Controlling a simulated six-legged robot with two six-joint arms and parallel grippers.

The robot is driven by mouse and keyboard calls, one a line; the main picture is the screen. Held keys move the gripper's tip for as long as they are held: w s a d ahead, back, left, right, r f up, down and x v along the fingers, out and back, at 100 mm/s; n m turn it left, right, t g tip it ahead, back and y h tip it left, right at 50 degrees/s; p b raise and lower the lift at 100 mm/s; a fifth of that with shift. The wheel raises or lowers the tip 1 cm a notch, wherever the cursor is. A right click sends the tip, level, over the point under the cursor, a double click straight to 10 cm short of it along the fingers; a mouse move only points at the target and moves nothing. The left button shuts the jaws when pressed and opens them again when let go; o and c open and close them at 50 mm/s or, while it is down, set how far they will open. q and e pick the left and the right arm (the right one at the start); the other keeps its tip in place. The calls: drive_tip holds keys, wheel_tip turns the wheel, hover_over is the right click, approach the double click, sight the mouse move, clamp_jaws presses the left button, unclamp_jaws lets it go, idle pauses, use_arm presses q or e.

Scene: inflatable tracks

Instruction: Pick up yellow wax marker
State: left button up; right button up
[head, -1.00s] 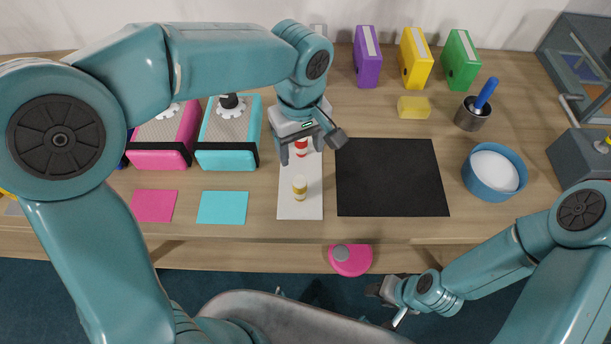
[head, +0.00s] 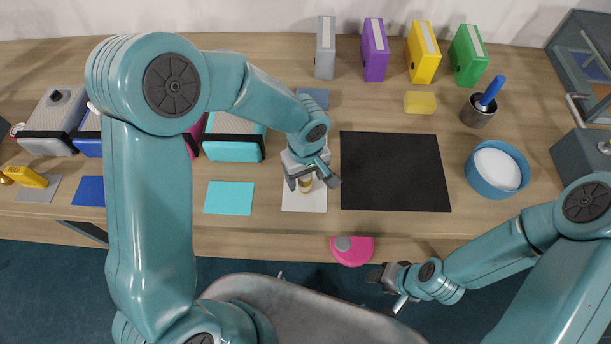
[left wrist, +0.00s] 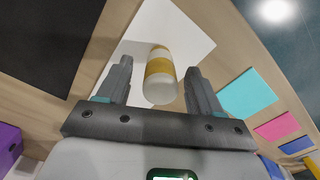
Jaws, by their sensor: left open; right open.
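The yellow wax marker (head: 305,185) is a short white cylinder with a yellow band. It stands on a white sheet (head: 304,204) near the table's front edge. My left gripper (head: 311,186) is over it, with its jaws open. In the left wrist view the marker (left wrist: 160,72) shows between the two open fingers (left wrist: 157,80), with a gap on either side. My right gripper (head: 384,283) is open and empty in front of the table, far from the marker.
A black mat (head: 394,172) lies right of the sheet and a cyan card (head: 229,198) left of it. A pink item (head: 355,252) sits at the front edge.

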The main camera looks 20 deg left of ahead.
use_arm(q)
drive_tip(key=shift+a+f, duration=0.15)
drive_tip(key=shift+f, duration=0.75)
drive_tip(key=shift+s, duration=0.1)
drive_tip(key=c, duration=1.1)
drive_tip(key=shift+r, duration=0.2)
